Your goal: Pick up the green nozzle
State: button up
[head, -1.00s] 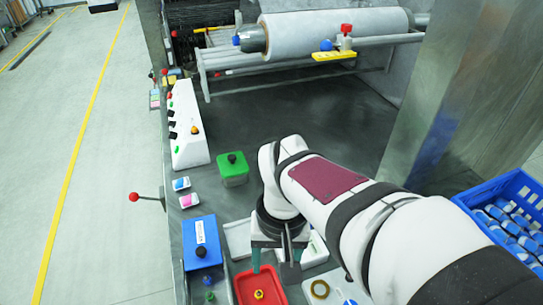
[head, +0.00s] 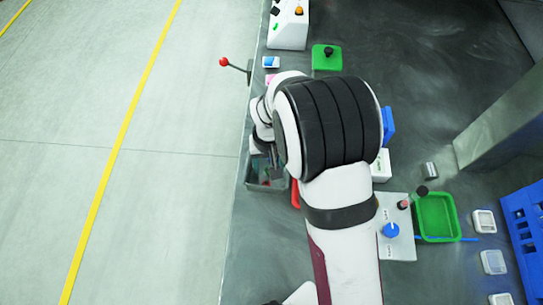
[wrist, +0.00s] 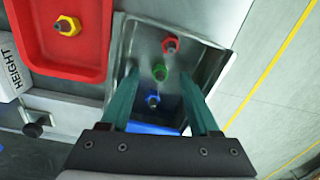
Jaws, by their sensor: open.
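The green nozzle (wrist: 160,72) lies in a grey metal tray (wrist: 203,62) in the wrist view, between a red nozzle (wrist: 170,46) and a blue nozzle (wrist: 153,101). My gripper (wrist: 161,79) is open, its two teal fingers spread to either side of the green nozzle in the picture. Nothing is held between them. I cannot tell how far the fingertips are above the tray floor. In the head view my arm hides most of the gripper, and the grey tray (head: 268,186) shows partly beside it at the table's left edge.
A red tray (wrist: 90,62) with a yellow nozzle (wrist: 67,26) adjoins on the left in the wrist view. A lever with a red knob (head: 224,62) juts past the table edge.

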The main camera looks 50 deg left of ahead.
jog(key=shift+f, duration=0.25)
grip_shut()
jog(key=shift+r, duration=0.1)
